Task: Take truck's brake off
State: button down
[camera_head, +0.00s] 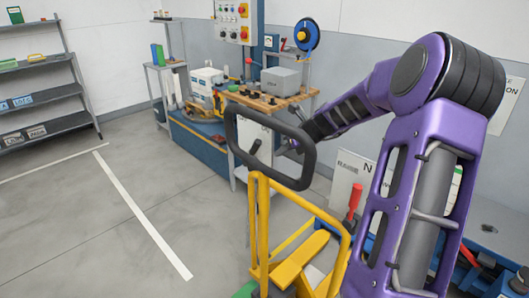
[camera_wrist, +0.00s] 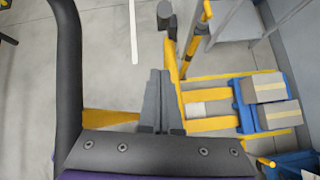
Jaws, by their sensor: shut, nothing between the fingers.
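The yellow hand truck (camera_head: 298,265) stands in front of me with its black loop handle (camera_head: 232,130) raised. A small dark lever (camera_head: 254,147) shows inside the loop. A red-handled lever (camera_head: 354,198) stands right of the yellow frame; I cannot tell which part is the brake. My gripper (camera_head: 284,147) is at the right side of the loop, partly hidden by it. In the wrist view my gripper (camera_wrist: 159,76) is shut and empty, and the black loop (camera_wrist: 68,60) curves along the left. Yellow truck parts (camera_wrist: 210,124) lie beyond the fingers.
A workbench (camera_head: 300,97) with tools stands behind the handle, with a blue reel (camera_head: 307,34) above. Shelves (camera_head: 45,127) stand at the far left. Grey boxes (camera_wrist: 268,88) lie right in the wrist view. The floor at left, with white lines (camera_head: 140,210), is clear.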

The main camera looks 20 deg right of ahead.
aim_at(252, 152)
jog(key=w+f, duration=0.1)
jog(key=w, duration=0.2)
jog(key=w+a+f, duration=0.1)
jog(key=w+f, duration=0.1)
jog(key=w, duration=0.1)
jog(key=w+a+f, duration=0.1)
jog(key=w+f, duration=0.1)
jog(key=w, duration=0.2)
jog(key=shift+a, duration=0.15)
jog(key=shift+w+a, duration=0.1)
